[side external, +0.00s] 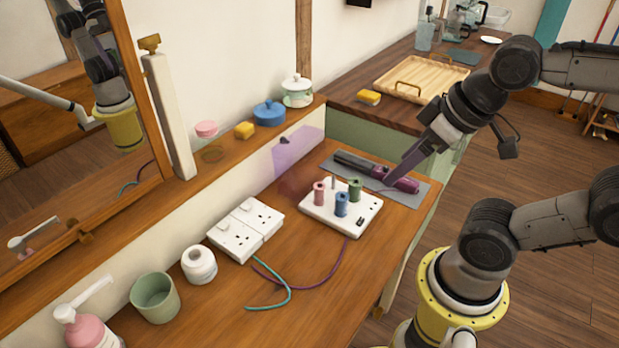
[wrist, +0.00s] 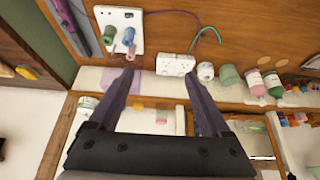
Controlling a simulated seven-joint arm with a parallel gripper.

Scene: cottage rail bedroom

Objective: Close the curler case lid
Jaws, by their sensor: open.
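The curler case appears to be the white base (side external: 362,218) on the desk, with red, blue and green curlers (side external: 341,203) standing on it; it also shows at the upper left of the wrist view (wrist: 133,17). A see-through purple panel (side external: 298,152), probably its lid, stands raised behind it near the wall ledge. I cannot make out the hinge. My gripper (side external: 391,181) appears above and right of the case in the side view, near the curling iron. In the wrist view my gripper (wrist: 160,73) has its fingers spread, with nothing held.
A black and purple curling iron (side external: 375,171) lies on a grey mat (side external: 415,192) behind the case. White sockets (side external: 245,230), a white roll (side external: 199,265), a green cup (side external: 155,298) and loose cords (side external: 288,291) are on the desk. The ledge holds a blue pot (side external: 270,114).

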